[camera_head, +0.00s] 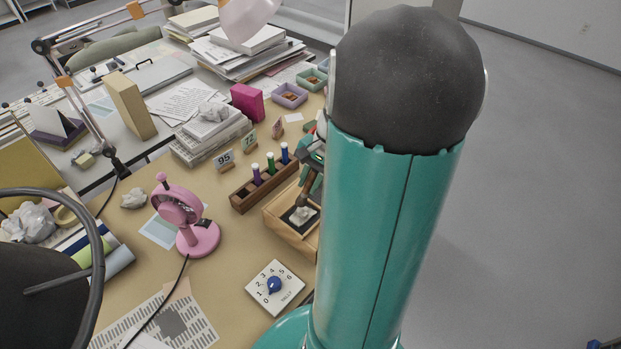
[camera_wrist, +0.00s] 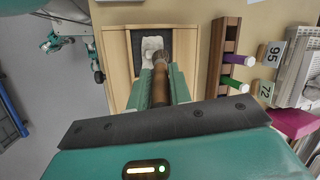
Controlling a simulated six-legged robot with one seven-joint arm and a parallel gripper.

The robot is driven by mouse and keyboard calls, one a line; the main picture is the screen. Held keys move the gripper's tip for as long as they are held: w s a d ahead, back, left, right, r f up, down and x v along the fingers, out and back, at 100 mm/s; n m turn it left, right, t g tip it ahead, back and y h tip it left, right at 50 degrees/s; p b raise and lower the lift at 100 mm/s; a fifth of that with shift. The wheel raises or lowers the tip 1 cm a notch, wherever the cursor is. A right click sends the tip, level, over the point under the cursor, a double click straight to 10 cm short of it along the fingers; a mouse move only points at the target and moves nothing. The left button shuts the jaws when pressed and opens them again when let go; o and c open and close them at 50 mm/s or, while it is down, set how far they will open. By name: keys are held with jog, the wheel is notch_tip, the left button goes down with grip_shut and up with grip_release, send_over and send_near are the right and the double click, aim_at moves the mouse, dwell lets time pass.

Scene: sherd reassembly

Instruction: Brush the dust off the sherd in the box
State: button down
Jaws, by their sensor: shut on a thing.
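The wooden box (camera_head: 284,226) stands right of the pen rack in the head view; it also shows in the wrist view (camera_wrist: 118,62). Inside it, a pale sherd (camera_head: 301,215) lies on a dark pad; the sherd also shows in the wrist view (camera_wrist: 150,46). My gripper (camera_wrist: 160,84) is shut on a brown-handled brush (camera_wrist: 159,88), which points down into the box. The brush tip overlaps the sherd's edge in the wrist view; I cannot tell whether it touches. My arm hides the box's right side in the head view.
A rack (camera_head: 262,186) with several coloured pens stands close beside the box. A pink fan (camera_head: 185,215) and a white dial plate (camera_head: 274,287) are nearby. Number cards (camera_head: 225,160), paper stacks (camera_head: 212,135) and small trays (camera_head: 289,95) lie behind. Tabletop around the fan is partly clear.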

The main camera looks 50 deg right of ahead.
jog(key=shift+f, duration=0.95)
dwell(0.5)
